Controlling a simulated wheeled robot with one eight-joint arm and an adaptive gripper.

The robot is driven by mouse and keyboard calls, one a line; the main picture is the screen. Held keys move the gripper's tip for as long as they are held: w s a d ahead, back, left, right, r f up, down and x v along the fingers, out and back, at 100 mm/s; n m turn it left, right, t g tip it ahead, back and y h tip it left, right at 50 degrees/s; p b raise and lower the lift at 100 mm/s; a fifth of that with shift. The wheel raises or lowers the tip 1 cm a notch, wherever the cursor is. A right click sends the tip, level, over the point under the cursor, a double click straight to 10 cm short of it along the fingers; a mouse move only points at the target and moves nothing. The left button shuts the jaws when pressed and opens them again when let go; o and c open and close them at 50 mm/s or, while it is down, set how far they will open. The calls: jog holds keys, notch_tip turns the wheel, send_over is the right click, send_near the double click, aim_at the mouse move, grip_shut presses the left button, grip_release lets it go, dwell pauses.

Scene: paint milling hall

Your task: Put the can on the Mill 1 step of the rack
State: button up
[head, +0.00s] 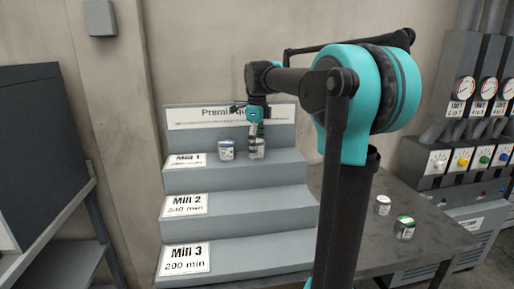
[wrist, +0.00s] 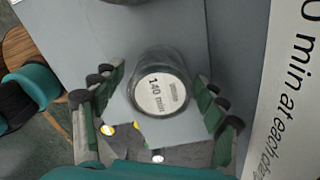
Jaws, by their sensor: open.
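A grey can (head: 257,153) stands on the top step, marked Mill 1, of the grey rack (head: 240,200). My gripper (head: 254,141) is just above and around this can, with its fingers pointing down. In the wrist view the can (wrist: 162,97) sits between the two spread fingers of my gripper (wrist: 160,88); its round top reads "140 min". Gaps show on both sides of it, so the fingers look apart from it. Part of the can is hidden by the gripper in the head view. The Mill 1 label (head: 187,160) is at the left of the step.
Another can (head: 226,150) with a blue-and-white label stands on the same step, just left. Two more cans (head: 382,205) (head: 404,228) stand on the dark table (head: 440,235) at right. The Mill 2 and Mill 3 steps are bare apart from their labels. Gauges (head: 462,88) line the right wall.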

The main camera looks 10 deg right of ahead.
aim_at(258, 140)
notch_tip(258, 140, up, 12)
jog(key=shift+r, duration=0.15)
dwell(0.4)
jog(key=shift+d, duration=0.1)
